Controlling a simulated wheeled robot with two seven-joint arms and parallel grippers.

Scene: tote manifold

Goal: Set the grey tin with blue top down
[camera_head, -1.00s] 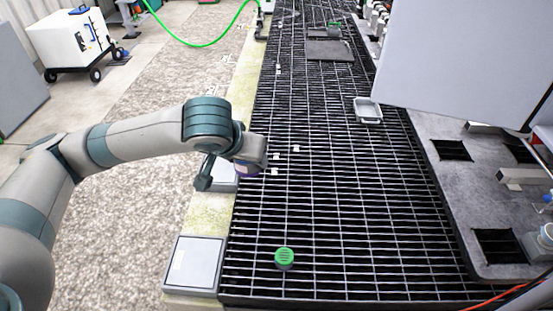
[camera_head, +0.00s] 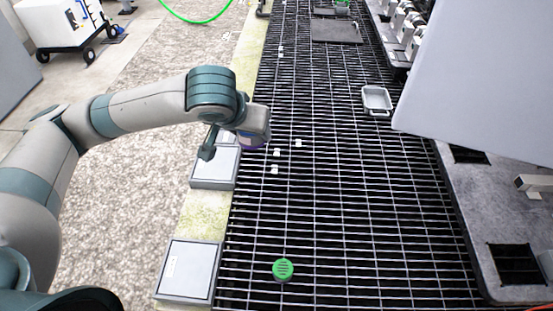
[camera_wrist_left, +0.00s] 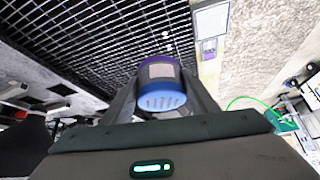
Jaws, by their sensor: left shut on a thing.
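The grey tin with blue top (camera_wrist_left: 161,90) is in the left wrist view, between the two dark fingers of my left gripper (camera_wrist_left: 163,102), which is shut on it. Its blue, slotted end faces the wrist camera. In the head view my left gripper (camera_head: 247,128) is over the left edge of the grating, and only a small purple-blue part of the tin (camera_head: 254,145) shows below it. I cannot tell whether the tin touches the surface beneath. My right gripper is in neither view.
A green-topped tin (camera_head: 283,269) stands on the dark grating (camera_head: 340,220) near the front. A grey tray (camera_head: 376,98) lies farther back. Grey square plates (camera_head: 188,270) line the left kerb. A large grey panel (camera_head: 480,80) blocks the right. The middle grating is mostly clear.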

